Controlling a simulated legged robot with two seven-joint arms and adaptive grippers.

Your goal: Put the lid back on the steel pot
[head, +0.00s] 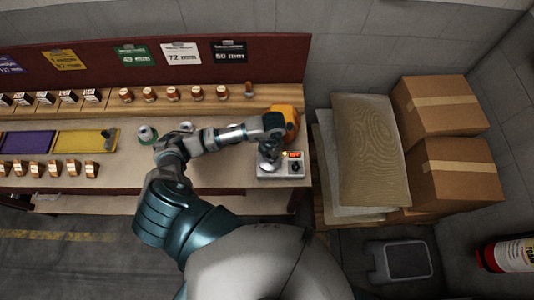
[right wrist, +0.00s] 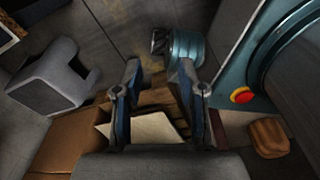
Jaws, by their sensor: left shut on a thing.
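My left arm reaches across the bench in the head view. Its gripper (head: 270,148) is low over a grey box with a red display (head: 294,171), at the bench's right end. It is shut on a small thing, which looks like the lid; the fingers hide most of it. A shiny rounded steel shape, seemingly the pot (head: 267,165), shows just below the fingers on the left of the box. I cannot tell whether lid and pot touch. My right gripper (right wrist: 160,70) is open and empty in the right wrist view, away from the bench.
An orange object (head: 287,117) is close behind my left gripper. A row of small brown items stands on the back shelf (head: 200,104). Purple and yellow mats lie at the left. Sacks (head: 368,150) and cardboard boxes (head: 440,105) are stacked right of the bench.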

